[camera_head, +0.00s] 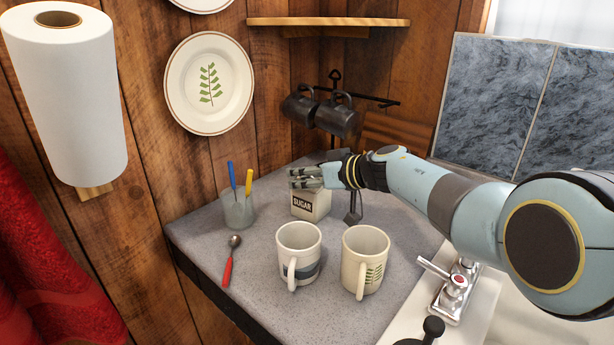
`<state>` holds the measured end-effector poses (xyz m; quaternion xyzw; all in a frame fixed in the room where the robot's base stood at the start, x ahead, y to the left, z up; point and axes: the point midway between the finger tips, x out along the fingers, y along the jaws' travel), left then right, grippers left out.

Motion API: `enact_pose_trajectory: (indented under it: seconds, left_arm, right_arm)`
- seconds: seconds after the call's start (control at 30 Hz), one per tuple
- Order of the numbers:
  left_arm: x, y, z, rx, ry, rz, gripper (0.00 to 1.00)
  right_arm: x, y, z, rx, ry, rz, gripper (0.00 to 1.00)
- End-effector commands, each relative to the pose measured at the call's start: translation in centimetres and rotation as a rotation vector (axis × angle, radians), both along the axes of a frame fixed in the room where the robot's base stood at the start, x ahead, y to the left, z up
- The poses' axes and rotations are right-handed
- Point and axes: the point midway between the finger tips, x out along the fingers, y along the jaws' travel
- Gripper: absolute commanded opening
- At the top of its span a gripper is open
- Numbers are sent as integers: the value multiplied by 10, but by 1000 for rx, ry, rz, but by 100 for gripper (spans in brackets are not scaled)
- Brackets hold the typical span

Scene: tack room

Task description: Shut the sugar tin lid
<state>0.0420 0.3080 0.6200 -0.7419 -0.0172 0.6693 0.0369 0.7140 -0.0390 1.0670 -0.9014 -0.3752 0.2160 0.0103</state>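The sugar tin (311,207) is a small cream box with a dark "SUGAR" label, standing upright at the back of the grey counter. My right arm reaches in from the right, and my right gripper (303,176) is at the top of the tin, its fingers pointing left. The gripper covers the tin's top, so the lid and its position cannot be made out. Whether the fingers touch the tin or are open or shut is too small to tell. My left gripper is not in view.
Two mugs, one grey-banded (299,247) and one with a leaf pattern (365,262), stand in front of the tin. A glass (238,211) with two utensils and a red-handled spoon (230,262) are left. A dark mug rack (335,78) stands behind; a faucet (452,290) is at right.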

Motion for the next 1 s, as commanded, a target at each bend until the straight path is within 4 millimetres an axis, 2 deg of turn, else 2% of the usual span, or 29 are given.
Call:
enact_pose_trajectory:
  seconds: [0.27, 0.8, 1.0]
  left_arm:
    - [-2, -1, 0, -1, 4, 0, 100]
    - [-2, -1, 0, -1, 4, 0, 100]
    - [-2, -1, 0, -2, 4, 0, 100]
  right_arm:
    - [-9, -11, 5, 2, -4, 2, 29]
    - [-64, -71, 38, -3, 0, -1, 29]
    - [-74, -81, 44, -1, 1, 0, 29]
